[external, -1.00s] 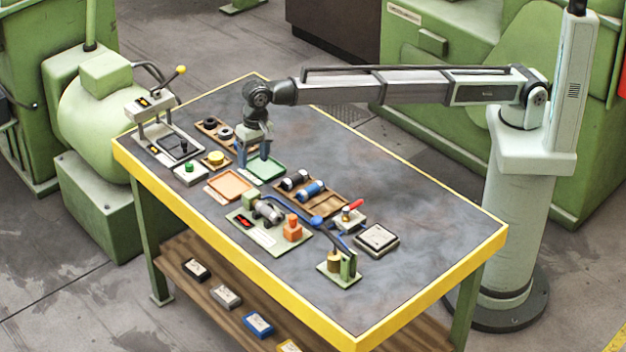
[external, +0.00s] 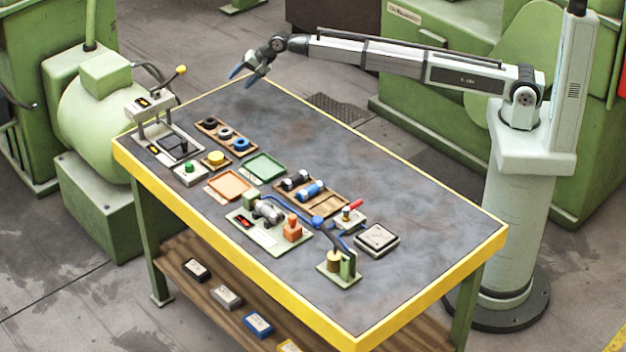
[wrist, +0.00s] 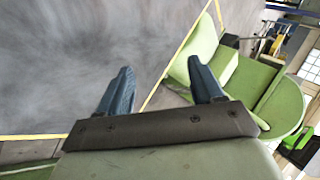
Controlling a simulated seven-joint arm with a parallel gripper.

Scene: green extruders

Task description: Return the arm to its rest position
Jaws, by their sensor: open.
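My gripper (external: 247,76) is raised above the far left corner of the workbench in the external view. Its blue fingers are spread apart with nothing between them. In the wrist view the open fingers (wrist: 160,88) point towards the bench edge and a green machine. My arm stretches left from its column, high over the back of the bench. The workbench (external: 390,190) has a grey top with a yellow rim, and its surface also shows in the wrist view (wrist: 70,70).
On the bench stand a press (external: 165,130), a wooden tray of rings (external: 225,134), a green tray (external: 265,166), an orange tray (external: 228,187) and a motor fixture (external: 268,226). The bench's right side is clear. Green machines (external: 105,110) stand around.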

